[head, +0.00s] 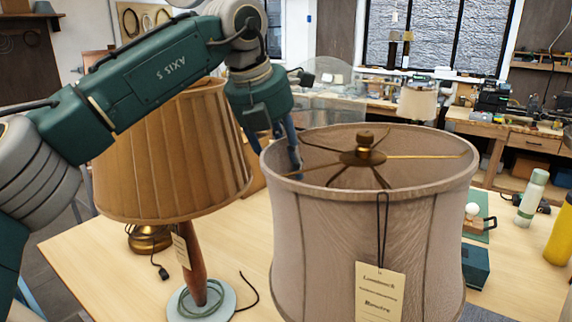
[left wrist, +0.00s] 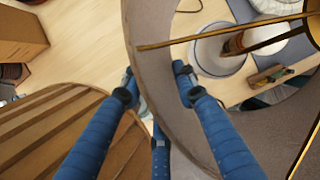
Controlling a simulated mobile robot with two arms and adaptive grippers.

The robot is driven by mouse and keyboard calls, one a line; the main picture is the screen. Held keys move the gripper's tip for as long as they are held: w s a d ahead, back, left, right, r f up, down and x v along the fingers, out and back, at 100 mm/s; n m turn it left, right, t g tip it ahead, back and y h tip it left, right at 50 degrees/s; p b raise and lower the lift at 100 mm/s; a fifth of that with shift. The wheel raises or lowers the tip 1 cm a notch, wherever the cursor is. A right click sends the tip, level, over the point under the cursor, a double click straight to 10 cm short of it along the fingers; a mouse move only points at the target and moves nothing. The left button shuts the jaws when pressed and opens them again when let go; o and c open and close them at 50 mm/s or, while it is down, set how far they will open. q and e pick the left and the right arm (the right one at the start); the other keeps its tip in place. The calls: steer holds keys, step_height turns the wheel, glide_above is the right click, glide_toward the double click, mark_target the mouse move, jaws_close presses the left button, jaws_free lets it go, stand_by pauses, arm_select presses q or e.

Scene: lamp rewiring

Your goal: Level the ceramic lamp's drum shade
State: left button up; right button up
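The large grey-beige drum shade (head: 330,235) stands at front centre in the head view, with a brass finial (head: 365,142) and spokes in its open top and a hanging paper tag (head: 380,292). Its rim looks close to level; I cannot tell any small tilt. Its lower edge is cut off. My left gripper (head: 276,158) is at the rim's left side, pointing down. A pale round base (left wrist: 220,52) shows down through the shade. My right gripper is not visible.
A pleated tan shade (head: 170,155) on a wooden-stemmed lamp stands close on the left, behind my left arm. A green bottle (head: 532,195), a yellow bottle (head: 560,235) and a dark box (head: 475,266) stand on the right.

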arm_select(q)
steer(key=shift+f, duration=0.4)
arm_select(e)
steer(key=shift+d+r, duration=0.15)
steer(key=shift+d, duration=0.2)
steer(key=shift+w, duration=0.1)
arm_select(q)
steer(key=shift+c, duration=0.2)
steer(key=shift+d, duration=0.1)
jaws_close()
steer(key=shift+w+a+r+t+y+p, duration=0.15)
steer(key=shift+r+t+y+p, duration=0.1)
steer(key=shift+r+p, duration=0.25)
steer(key=shift+w+a+r+t+y+p, duration=0.15)
steer(key=shift+r+y+p, duration=0.1)
steer(key=shift+r, duration=0.3)
steer(key=shift+s+f, duration=0.1)
steer(key=shift+o, duration=0.2)
jaws_free()
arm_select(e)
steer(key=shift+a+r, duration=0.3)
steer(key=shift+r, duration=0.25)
